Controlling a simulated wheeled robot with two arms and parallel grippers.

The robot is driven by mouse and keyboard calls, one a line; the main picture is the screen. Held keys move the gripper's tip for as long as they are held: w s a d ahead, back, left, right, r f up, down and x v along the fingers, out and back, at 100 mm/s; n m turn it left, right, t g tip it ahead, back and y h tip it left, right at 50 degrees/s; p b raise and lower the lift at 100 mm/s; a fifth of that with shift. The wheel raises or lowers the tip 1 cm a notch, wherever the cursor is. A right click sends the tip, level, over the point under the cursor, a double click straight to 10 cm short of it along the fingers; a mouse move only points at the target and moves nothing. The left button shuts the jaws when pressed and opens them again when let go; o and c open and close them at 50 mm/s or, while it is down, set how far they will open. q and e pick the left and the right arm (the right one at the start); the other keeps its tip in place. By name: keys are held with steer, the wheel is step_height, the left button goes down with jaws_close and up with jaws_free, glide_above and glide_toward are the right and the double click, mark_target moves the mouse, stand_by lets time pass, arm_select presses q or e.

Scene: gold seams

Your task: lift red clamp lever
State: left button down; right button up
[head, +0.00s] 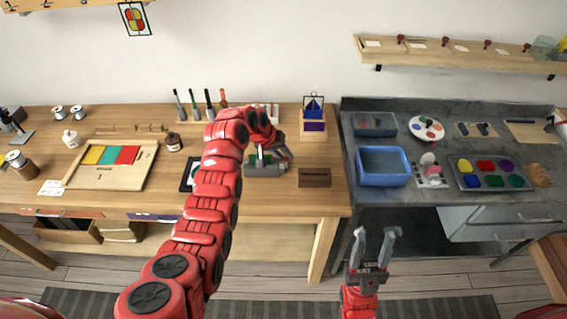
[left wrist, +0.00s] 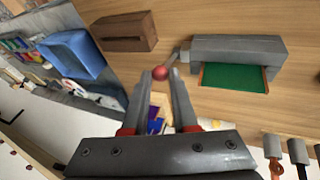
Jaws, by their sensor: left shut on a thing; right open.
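The grey clamp (left wrist: 238,55) lies on the wooden bench with a green panel (left wrist: 234,77) in it. It also shows in the head view (head: 264,171), partly behind my left arm. Its lever ends in a red ball knob (left wrist: 160,73). My left gripper (left wrist: 161,78) is shut on the red knob, with a fingertip on each side of it. In the head view my left gripper (head: 284,152) is at the clamp's right end, and the knob is hard to make out there. My right gripper (head: 377,234) is open and empty, in front of the grey table.
A slotted brown wooden block (head: 315,178) stands right of the clamp. A wooden tray with coloured panels (head: 110,163) lies further left. Several bottles and tools stand behind. A blue bin (head: 383,167) and paint tray (head: 490,173) sit on the grey table.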

arm_select(q)
steer(key=shift+w+r+b, duration=0.2)
steer(key=shift+w+b, duration=0.3)
steer(key=shift+w, duration=0.1)
steer(key=c, duration=0.7)
jaws_free()
steer(key=shift+f, duration=0.1)
